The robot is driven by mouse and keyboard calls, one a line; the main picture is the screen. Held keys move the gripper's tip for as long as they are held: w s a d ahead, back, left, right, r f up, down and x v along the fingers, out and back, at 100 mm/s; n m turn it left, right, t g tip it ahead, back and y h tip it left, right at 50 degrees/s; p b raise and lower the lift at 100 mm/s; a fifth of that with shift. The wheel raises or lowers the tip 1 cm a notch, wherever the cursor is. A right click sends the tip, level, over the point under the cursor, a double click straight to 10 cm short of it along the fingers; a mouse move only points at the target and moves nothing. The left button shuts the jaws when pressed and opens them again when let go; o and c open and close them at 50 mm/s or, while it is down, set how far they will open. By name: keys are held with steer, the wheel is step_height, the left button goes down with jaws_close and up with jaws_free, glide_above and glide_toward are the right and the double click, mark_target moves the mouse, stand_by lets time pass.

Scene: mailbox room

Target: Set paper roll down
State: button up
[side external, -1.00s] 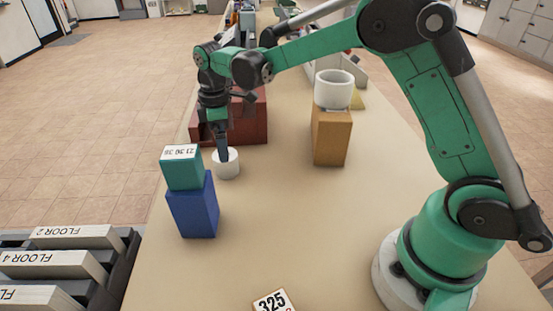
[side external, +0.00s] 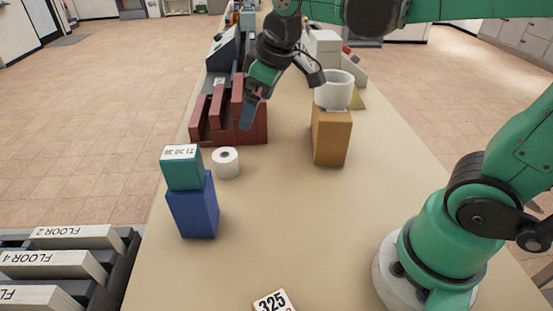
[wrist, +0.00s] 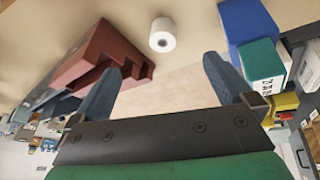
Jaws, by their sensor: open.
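The small white paper roll (side external: 226,163) stands upright on the tan table, just behind the blue and teal boxes. Its dark core hole shows on top. It also shows in the wrist view (wrist: 162,38), apart from my fingers. My gripper (side external: 247,118) is raised above the table, behind and to the right of the roll, in front of the red slotted block. In the wrist view my two fingers (wrist: 165,80) are spread wide with nothing between them. A larger white roll-like cylinder (side external: 334,90) sits on the brown box.
A teal box (side external: 181,168) sits on a blue box (side external: 194,210) at the left. A red slotted block (side external: 242,118) stands behind the roll. The brown box (side external: 331,138) is at the right. A card reading 325 (side external: 272,302) lies at the front. The middle of the table (side external: 285,220) is clear.

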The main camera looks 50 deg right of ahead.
steer(key=s+f+m+t, duration=0.2)
steer(key=s+f+m, duration=0.1)
steer(key=s, duration=0.3)
steer(key=shift+d+f+m+t, duration=0.3)
steer(key=shift+m+t, duration=0.1)
steer(key=shift+m, duration=0.2)
stand_by(0.5)
